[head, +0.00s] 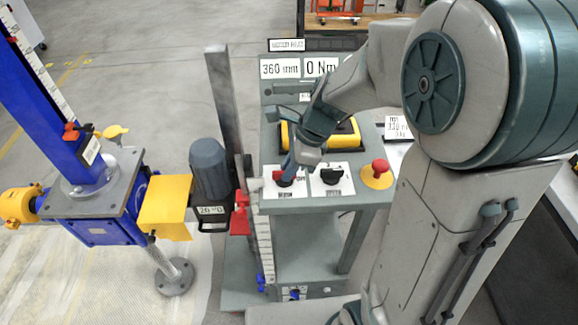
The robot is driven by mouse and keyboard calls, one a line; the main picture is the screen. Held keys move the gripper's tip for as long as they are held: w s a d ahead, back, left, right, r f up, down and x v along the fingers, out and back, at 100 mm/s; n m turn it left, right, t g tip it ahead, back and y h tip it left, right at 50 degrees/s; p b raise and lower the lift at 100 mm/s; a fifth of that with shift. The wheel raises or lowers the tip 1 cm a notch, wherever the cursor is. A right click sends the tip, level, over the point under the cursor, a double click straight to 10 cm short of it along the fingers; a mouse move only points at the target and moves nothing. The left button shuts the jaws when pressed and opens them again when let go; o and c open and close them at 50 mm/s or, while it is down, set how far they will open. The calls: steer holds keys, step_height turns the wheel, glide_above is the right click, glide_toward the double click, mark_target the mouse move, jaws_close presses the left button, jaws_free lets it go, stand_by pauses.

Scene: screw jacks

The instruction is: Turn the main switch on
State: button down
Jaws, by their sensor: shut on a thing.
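The control panel (350,197) is a grey bench top. On its left a rotary switch with red and black parts (286,181), which looks like the main switch, sits on a white plate. The lettering on the plate is too small to read. My gripper (288,168) reaches down from the upper right, and its fingertips are shut on this switch's knob. The fingers hide part of the knob, so I cannot tell its exact angle.
A black rotary switch (331,177) sits close to the right, then a red mushroom button (378,168) on a yellow plate. Behind are a yellow-and-black object (346,134) and a "360 mm" display (280,68). A grey post (224,110) and blue screw jack (88,190) stand left.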

steer(key=n, duration=0.1)
steer(key=n+g, duration=0.1)
steer(key=n, duration=0.1)
steer(key=n+p, duration=0.1)
steer(key=shift+w+r+n+g, duration=0.1)
steer(key=shift+w+n+g, duration=0.2)
steer(key=shift+g, duration=0.1)
steer(key=n, duration=0.2)
steer(key=n+g+h+p, duration=0.1)
steer(key=n, duration=0.1)
steer(key=shift+w+a+n, duration=0.15)
steer(key=shift+w+n, duration=0.05)
steer(key=shift+n, duration=0.1)
steer(key=n, duration=0.2)
steer(key=n+g+h+p, duration=0.1)
steer(key=n, duration=0.1)
steer(key=shift+w+a+h, duration=0.15)
steer(key=shift+a+h, duration=0.05)
steer(key=shift+h, duration=0.1)
steer(key=shift+a+n+g+h, duration=0.2)
steer(key=shift+n+h, duration=0.2)
steer(key=shift+n, duration=0.8)
steer(key=shift+a+n+g+h, duration=0.15)
steer(key=shift+n+h, duration=0.25)
steer(key=shift+n, duration=0.8)
steer(key=shift+d, duration=0.1)
steer(key=c, duration=1.4)
jaws_free()
steer(key=shift+c, duration=0.2)
